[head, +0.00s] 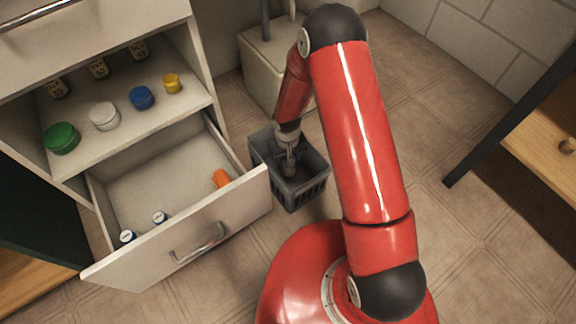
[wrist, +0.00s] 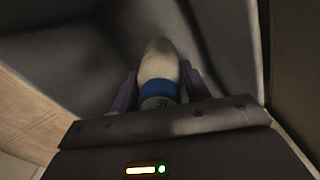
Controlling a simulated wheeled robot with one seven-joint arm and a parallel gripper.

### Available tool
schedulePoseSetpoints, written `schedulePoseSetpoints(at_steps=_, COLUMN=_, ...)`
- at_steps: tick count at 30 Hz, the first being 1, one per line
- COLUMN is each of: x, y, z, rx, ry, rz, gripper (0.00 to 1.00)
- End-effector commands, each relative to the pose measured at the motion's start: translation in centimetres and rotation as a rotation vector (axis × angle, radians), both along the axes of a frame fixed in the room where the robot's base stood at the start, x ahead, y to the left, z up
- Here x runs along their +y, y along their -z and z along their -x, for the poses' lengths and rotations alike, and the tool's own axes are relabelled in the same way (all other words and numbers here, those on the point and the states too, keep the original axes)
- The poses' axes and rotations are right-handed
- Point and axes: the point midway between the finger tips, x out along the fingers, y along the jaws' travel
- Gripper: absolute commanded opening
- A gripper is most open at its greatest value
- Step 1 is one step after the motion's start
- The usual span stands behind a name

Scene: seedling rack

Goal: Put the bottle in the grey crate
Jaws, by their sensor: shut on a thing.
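The grey crate (head: 302,195) stands on the floor just right of the open drawer. My gripper (head: 289,166) points down into the crate's opening. In the wrist view, my gripper (wrist: 158,84) is shut on a pale bottle (wrist: 158,62) with a blue band, its purple fingers on either side. Grey surfaces, which look like the crate's inside, surround the bottle. I cannot tell whether the bottle touches the crate's floor. In the head view, the bottle is hard to make out beneath the gripper.
The open drawer (head: 218,222) holds two small white-and-blue items and an orange item (head: 221,178). The shelf above holds green (head: 62,138), white (head: 104,116), blue (head: 142,98) and yellow (head: 172,83) jars. A pale box (head: 262,62) stands behind the crate.

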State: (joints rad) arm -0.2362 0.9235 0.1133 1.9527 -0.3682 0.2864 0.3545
Motion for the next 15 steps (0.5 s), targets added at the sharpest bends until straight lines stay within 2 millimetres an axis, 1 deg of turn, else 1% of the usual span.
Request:
schedulePoseSetpoints(at_steps=2, x=0.0, y=0.6, z=0.0, rx=0.0, ry=-0.001, rz=0.0, gripper=0.18)
schedulePoseSetpoints(at_steps=9, x=0.0, y=4.1, z=0.0, rx=0.001, ry=0.0, rz=0.0, gripper=0.18)
schedulePoseSetpoints(at_steps=11, x=0.0, y=4.4, z=0.0, rx=0.001, ry=0.0, rz=0.0, gripper=0.18)
schedulePoseSetpoints(at_steps=15, x=0.0, y=4.3, z=0.0, rx=0.0, ry=0.0, rz=0.0, gripper=0.18)
